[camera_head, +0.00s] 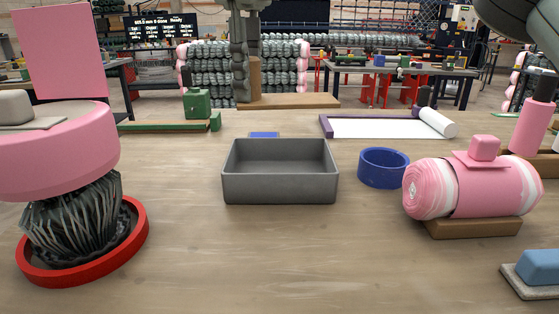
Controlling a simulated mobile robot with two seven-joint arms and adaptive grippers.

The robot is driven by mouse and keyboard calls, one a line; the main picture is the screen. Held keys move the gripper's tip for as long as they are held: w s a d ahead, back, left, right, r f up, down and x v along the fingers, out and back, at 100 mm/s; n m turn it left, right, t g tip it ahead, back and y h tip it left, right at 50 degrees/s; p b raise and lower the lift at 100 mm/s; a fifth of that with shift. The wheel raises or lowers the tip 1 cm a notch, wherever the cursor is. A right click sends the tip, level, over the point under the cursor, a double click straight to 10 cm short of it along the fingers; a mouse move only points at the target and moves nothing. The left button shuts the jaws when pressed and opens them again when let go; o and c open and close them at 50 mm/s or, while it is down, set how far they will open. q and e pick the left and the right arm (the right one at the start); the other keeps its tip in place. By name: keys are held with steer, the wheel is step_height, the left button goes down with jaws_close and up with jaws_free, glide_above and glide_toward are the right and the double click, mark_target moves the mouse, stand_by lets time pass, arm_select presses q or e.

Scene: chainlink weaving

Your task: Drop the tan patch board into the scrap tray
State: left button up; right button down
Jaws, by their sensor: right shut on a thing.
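The grey scrap tray (280,190) stands in the middle of the table, and the part of its inside that I can see is empty. My right gripper (246,82) hangs down at the top centre, above and behind the tray's left half in the picture. It is shut on a small tan-brown upright piece, which I take for the tan patch board (255,80). The fingers partly hide this piece, so its full shape does not show. It appears apart from the tray. My left gripper is not in view.
A flat wooden piece (300,101) shows behind the tray. A blue ring (384,168) and a pink-white roll (480,187) on a wooden cradle are right of it. A red ring tray (135,245) with a dark wire bundle is at left. The table's front middle is clear.

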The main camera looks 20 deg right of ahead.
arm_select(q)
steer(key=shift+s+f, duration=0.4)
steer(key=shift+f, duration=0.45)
arm_select(e)
steer(key=shift+w+d+f, duration=0.55)
steer(key=shift+d+f, duration=0.05)
steer(key=shift+f, duration=0.35)
steer(key=shift+w+d+f, duration=0.5)
steer(key=shift+d+f, duration=0.05)
steer(key=shift+f, duration=0.45)
steer(key=shift+w+d+f, duration=0.55)
steer(key=shift+d+f, duration=0.05)
steer(key=shift+f, duration=0.35)
steer(key=c, duration=1.2)
jaws_free()
step_height(320, 180, up, 12)
steer(key=shift+r, duration=0.1)
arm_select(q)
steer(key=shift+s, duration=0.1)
